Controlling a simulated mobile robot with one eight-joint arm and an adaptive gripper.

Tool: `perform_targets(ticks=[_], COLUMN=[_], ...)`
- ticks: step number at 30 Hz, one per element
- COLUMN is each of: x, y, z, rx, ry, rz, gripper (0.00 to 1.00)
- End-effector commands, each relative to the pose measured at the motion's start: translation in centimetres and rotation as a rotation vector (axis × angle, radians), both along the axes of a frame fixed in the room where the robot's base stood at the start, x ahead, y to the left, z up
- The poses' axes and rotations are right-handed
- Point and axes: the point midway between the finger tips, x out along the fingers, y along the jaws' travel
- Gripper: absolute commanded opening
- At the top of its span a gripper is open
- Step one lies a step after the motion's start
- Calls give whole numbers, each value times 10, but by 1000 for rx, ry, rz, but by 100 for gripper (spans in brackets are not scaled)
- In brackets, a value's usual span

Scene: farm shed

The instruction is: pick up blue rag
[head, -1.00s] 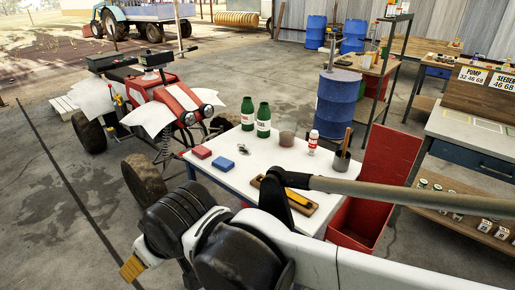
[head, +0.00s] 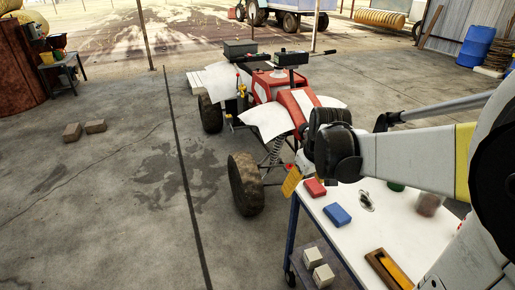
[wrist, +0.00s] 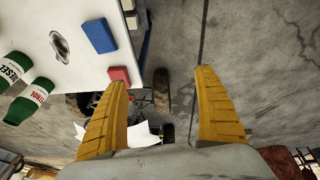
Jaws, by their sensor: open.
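The blue rag (head: 337,215), a folded flat block, lies on the white table (head: 385,222) near its left edge. It also shows in the wrist view (wrist: 99,32), up and left of my fingers. A similar red folded piece (head: 315,187) lies beside it, closer to my gripper (head: 291,182). In the wrist view my gripper (wrist: 161,78) has its two yellow fingers wide apart with nothing between them. The red piece (wrist: 120,77) appears right by the left fingertip in that view. My gripper is apart from the blue rag; its height over the table is unclear.
A small metal part (head: 366,201) and a wooden tray with a yellow item (head: 388,270) are on the table. Green bottles (wrist: 30,100) stand there too. A red quad bike (head: 275,90) is close behind. Open floor lies left.

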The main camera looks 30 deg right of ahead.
Motion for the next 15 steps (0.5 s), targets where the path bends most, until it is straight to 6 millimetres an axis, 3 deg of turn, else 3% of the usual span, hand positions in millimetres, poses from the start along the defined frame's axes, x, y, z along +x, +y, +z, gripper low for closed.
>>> perform_targets(ticks=[1,3,9,15], x=[3,3,-10,-24], y=[-25,-56,-132,-168], z=[-6,-20,-63,-91], rx=[5,17,57,85], ry=[23,54,125,156], rz=[-12,-14,-14,-10], gripper=[81,81,81,81])
